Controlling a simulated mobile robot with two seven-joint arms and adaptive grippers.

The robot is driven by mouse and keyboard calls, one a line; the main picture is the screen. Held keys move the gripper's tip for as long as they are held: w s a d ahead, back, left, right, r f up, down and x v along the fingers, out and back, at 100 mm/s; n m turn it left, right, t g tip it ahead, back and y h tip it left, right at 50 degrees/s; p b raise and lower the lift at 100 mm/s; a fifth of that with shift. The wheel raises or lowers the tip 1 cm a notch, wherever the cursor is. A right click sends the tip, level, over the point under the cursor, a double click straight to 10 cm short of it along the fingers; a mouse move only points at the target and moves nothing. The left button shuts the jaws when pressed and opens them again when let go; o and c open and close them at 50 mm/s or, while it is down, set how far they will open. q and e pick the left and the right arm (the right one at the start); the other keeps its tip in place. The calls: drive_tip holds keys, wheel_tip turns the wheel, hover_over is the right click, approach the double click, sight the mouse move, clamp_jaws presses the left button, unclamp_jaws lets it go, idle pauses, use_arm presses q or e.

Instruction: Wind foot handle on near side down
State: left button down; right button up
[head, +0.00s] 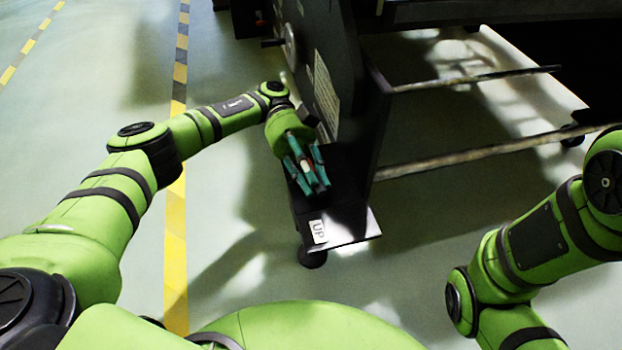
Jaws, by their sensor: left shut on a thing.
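My left gripper (312,178), with teal fingers, is at the top of the dark foot housing on the near side of the machine. It is shut on the foot handle; a small red and pale part (306,165) shows between its fingers. Most of the handle is hidden by the fingers. The foot housing (312,212) carries a white label reading "UP" (318,231). A round dark foot pad (312,257) shows below the housing at the floor. My right arm is at the lower right, and its gripper is out of view.
The machine's dark side frame (335,70) rises just right of my left gripper, with a printed notice (326,95) on it. Two long bars (490,153) run from it to the right. Open floor lies to the left, crossed by yellow and dark tape (176,230).

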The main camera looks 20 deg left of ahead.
use_arm(q)
drive_tip(key=shift+d+r, duration=0.35)
drive_tip(key=c, duration=1.2)
unclamp_jaws()
drive_tip(key=shift+f, duration=0.1)
wheel_tip(320, 180, up, 10)
